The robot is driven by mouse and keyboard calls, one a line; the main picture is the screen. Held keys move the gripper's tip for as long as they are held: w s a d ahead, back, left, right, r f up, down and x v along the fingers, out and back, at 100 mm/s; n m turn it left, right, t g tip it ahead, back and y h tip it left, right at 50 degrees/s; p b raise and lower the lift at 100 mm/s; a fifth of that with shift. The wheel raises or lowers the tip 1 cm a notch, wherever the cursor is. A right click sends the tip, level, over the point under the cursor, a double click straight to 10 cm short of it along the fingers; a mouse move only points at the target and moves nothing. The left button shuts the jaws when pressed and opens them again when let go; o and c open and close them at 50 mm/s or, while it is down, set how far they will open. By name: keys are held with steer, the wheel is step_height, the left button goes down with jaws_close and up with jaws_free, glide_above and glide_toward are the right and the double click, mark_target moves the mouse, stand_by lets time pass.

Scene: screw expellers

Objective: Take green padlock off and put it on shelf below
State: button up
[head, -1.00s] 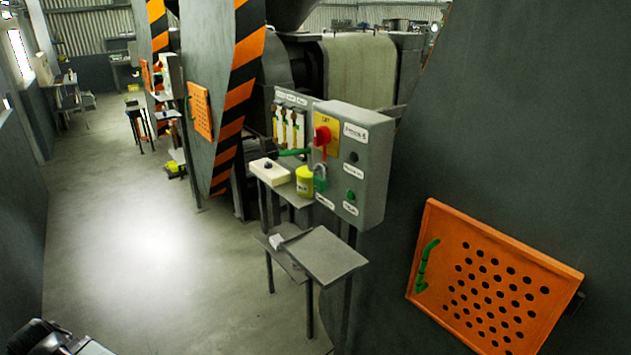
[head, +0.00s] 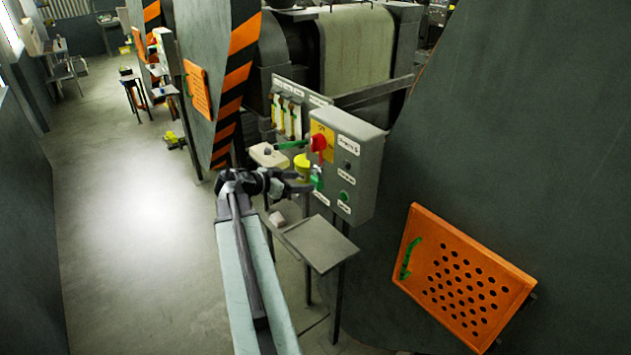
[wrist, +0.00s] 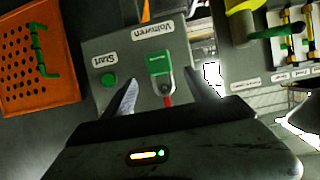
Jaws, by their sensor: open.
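The green padlock (head: 317,180) hangs by its shackle below the red switch handle (head: 319,143) on the front of the grey control box (head: 365,170). It also shows in the wrist view (wrist: 159,62), with its shackle toward the red handle. My gripper (head: 306,182) is at the box front, partly covering the padlock in the head view. In the wrist view my gripper (wrist: 160,82) is open, its fingers either side of the padlock's shackle end; I cannot tell whether they touch it. The grey shelf (head: 322,243) is below the box and looks bare.
A yellow cylinder (head: 302,164) and a cream box (head: 268,155) stand left of the control box, close to my arm. An orange perforated hatch (head: 460,280) is at right.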

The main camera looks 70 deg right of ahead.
mark_target(313, 182)
steer(key=shift+x, duration=0.75)
steer(key=b+x, duration=0.1)
steer(key=x, duration=0.1)
steer(key=b+x, duration=0.1)
steer(key=x, duration=0.2)
steer(key=shift+w+a+f, duration=0.1)
steer(key=shift+a+f, duration=0.05)
steer(key=shift+f, duration=0.15)
jaws_close()
